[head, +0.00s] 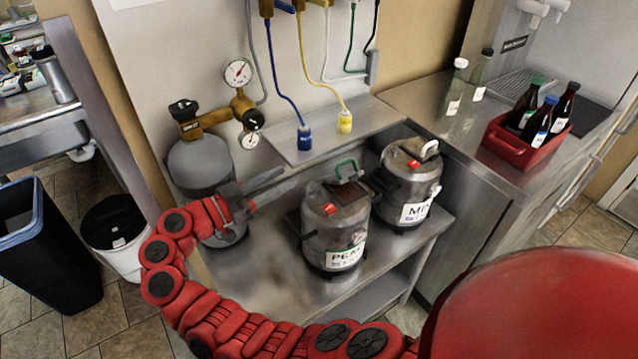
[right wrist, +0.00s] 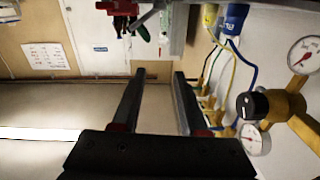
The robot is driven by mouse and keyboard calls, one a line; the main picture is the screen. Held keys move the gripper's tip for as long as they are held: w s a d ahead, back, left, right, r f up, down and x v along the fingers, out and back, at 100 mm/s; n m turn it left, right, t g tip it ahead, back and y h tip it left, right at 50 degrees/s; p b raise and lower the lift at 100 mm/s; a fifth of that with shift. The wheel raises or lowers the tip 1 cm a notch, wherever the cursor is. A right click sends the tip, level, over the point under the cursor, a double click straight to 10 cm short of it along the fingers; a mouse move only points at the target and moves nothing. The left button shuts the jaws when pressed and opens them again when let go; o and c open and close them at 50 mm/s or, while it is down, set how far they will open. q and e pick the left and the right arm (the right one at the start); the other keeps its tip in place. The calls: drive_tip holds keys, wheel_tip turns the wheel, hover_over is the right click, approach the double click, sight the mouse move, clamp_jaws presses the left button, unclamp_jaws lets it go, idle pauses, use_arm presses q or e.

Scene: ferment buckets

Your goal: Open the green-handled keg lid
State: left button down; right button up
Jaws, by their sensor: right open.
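The green-handled keg (head: 334,232) is a metal keg with a paper label, standing upright on a steel shelf. Its green handle (head: 346,170) sits on the lid at the top, with a small red piece in front of it. The lid looks closed. My right gripper (head: 288,183) is open and empty, left of this keg at about lid height, with its fingers pointing right. In the right wrist view the two dark fingers (right wrist: 157,76) are spread with nothing between them; I cannot make out the keg there. My left gripper is not in view.
A second keg (head: 408,190) with a white handle stands close behind right. A gas cylinder (head: 200,163) with gauges stands behind my right gripper. A red crate (head: 520,148) of bottles is on the right counter.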

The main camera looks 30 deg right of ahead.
drive_tip(key=s+a+f+g, duration=0.1)
drive_tip(key=s+a, duration=0.1)
drive_tip(key=p, duration=0.6)
approach(343, 162)
drive_tip(key=d, duration=1)
drive_tip(key=shift+w+f, duration=0.1)
drive_tip(key=shift+w, duration=0.3)
clamp_jaws()
idle(0.5)
